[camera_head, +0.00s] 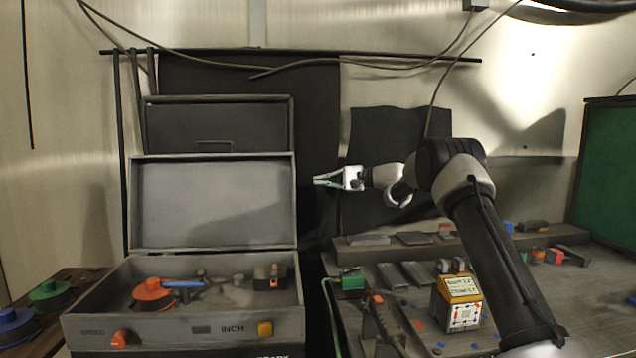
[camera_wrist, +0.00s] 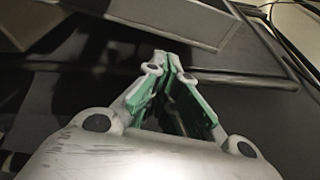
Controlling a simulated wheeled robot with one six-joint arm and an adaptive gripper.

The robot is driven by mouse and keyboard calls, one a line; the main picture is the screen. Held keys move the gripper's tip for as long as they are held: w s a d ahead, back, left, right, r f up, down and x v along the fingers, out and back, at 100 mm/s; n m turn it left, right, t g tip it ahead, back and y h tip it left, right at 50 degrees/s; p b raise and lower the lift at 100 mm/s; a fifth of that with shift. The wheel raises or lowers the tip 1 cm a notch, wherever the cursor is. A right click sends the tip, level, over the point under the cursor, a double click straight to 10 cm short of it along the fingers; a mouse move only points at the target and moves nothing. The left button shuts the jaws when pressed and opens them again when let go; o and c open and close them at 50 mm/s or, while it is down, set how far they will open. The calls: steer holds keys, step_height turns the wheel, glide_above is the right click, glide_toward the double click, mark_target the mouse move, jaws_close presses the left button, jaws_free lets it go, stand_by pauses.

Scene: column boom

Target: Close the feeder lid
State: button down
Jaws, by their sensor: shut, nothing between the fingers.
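The feeder is a grey box (camera_head: 190,325) at the lower left in the head view. Its lid (camera_head: 213,204) stands open, tilted up at the back of the box, with its inner side facing me. Inside the box lie an orange reel, a blue tool and small parts. My gripper (camera_head: 317,180) is just right of the lid's right edge, pointing left, with its fingers shut and empty. Whether it touches the lid I cannot tell; a gap seems to show. In the wrist view, my gripper's (camera_wrist: 166,58) fingertips meet, and a grey panel edge, perhaps the lid (camera_wrist: 180,20), shows beyond them.
A dark case (camera_head: 218,122) with a handle stands behind the lid. A workbench (camera_head: 450,345) at the right holds a yellow-topped box (camera_head: 458,300), rails and small parts. Green and blue reels (camera_head: 48,293) lie at the far left. Cables hang along the back wall.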

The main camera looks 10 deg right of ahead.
steer(key=x, duration=0.7)
steer(key=shift+w+a, duration=0.15)
steer(key=shift+a, duration=0.25)
steer(key=shift+r, duration=0.1)
